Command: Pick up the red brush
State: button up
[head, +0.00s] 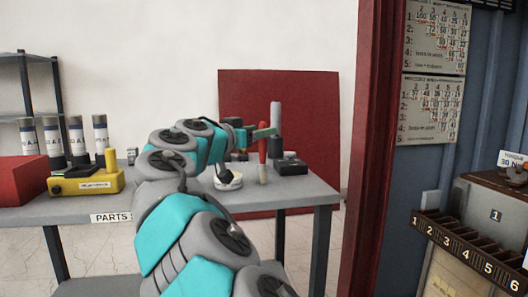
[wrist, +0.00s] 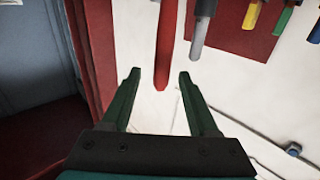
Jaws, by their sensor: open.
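The red brush (head: 262,160) shows in the head view as a slim red upright shape near the right end of the parts table. In the wrist view a long red shape (wrist: 167,45), which looks like the same brush, comes down from the top edge. Its tapered end reaches the gap between my fingertips, and its upper part is cut off by the frame. My gripper (wrist: 160,76) is open, with green fingers on both sides of that end and nothing held. In the head view my gripper (head: 264,132) is beside the brush's upper end; contact cannot be told.
On the table (head: 292,190) a black box (head: 291,167) stands right of the brush and a white round item (head: 229,181) left of it. A yellow box (head: 86,183) and several grey cylinders stand farther left. A red door frame (head: 372,130) rises at right.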

jog(key=x, duration=0.5)
jog(key=shift+w+p, duration=0.15)
jog(key=shift+p, duration=0.15)
jog(key=shift+c, duration=0.2)
grip_shut()
dwell(1.0)
